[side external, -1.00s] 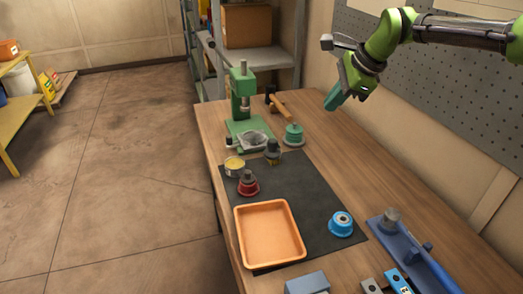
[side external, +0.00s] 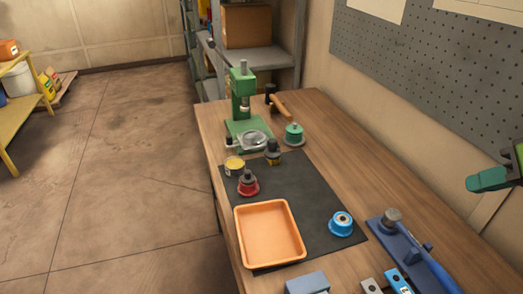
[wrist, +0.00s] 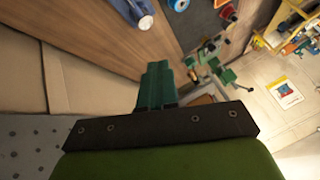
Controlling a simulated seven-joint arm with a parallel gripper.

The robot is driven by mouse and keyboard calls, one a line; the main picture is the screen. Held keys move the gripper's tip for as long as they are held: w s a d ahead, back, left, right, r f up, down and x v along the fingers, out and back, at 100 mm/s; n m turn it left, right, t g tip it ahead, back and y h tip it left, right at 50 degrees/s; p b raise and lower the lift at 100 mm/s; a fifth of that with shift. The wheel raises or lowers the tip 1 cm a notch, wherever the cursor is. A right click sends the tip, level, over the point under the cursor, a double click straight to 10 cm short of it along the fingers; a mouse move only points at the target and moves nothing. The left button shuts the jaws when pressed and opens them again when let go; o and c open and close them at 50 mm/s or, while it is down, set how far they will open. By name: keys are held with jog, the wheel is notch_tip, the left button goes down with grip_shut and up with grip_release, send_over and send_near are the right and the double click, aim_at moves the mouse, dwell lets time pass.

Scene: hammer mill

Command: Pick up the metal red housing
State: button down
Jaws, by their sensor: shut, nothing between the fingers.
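The red housing (side external: 248,184), a round red flange with a dark metallic top, stands upright on the dark mat behind the orange tray. A small red round thing (wrist: 228,13) at the top of the wrist view looks like the same housing. My gripper (side external: 487,180) is at the far right edge of the side view, high up and well away from the housing. Its teal fingers (wrist: 156,84) are together and empty in the wrist view. Most of my arm is outside the side view.
An orange tray (side external: 269,234) and a blue round part (side external: 341,223) are on the mat (side external: 305,190). A yellow-topped can (side external: 234,165) and a dark part (side external: 273,152) stand near the housing. A green press (side external: 242,100), hammer (side external: 278,104) and green part (side external: 293,135) are behind. A blue fixture (side external: 420,255) is front right.

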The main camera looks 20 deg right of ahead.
jog(key=c, duration=1.8)
grip_release()
jog(key=o, duration=1.4)
